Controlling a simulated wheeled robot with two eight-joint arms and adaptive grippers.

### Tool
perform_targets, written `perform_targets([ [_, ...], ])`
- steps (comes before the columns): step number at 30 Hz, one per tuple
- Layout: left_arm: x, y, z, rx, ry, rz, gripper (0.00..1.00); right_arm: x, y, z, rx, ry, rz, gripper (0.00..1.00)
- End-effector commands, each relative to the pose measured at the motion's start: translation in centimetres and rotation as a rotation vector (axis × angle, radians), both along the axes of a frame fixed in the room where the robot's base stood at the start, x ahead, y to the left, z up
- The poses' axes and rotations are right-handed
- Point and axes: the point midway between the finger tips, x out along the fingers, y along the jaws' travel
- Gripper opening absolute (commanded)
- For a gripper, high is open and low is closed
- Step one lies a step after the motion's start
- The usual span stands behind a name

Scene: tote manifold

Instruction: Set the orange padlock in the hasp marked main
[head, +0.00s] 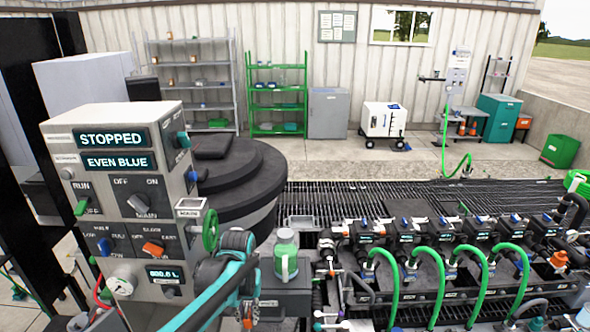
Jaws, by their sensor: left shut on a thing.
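My left gripper (248,298) points down in front of the control cabinet, at the lower middle. It is shut on a small orange thing (247,322) that looks like the orange padlock. Its shape is mostly hidden by the fingers and it is small. I cannot make out a hasp there. My right gripper is not in view.
A green and white jug (286,256) stands close to the right of my left gripper. A green handwheel (210,231) sticks out from the cabinet. The valve manifold with green hoses (432,262) fills the right. An orange part (558,260) sits at its right end.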

Motion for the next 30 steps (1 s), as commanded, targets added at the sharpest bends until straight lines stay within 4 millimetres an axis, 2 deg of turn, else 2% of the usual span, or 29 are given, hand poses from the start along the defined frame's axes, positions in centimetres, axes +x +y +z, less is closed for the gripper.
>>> perform_targets([
  [1,-0.1,0.2,-2.0,0.0,0.0,0.001,0.0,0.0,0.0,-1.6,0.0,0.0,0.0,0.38],
  [5,-0.6,1.1,-6.7,0.0,0.0,0.001,0.0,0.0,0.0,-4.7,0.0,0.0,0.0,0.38],
  [12,-2.0,3.0,-16.8,0.0,0.0,0.0,0.0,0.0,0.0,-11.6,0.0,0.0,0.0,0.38],
  [18,-3.4,4.3,-24.0,0.0,0.0,-0.001,0.0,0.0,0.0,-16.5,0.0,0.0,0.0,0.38],
  [21,-4.0,4.8,-26.6,0.0,0.0,-0.002,0.0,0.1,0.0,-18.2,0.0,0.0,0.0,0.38],
  [24,-4.5,5.1,-28.2,0.0,0.0,-0.002,0.0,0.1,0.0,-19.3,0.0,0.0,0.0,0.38],
  [30,-4.8,5.4,-29.3,0.0,0.0,-0.003,0.0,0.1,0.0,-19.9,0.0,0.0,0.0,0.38],
])
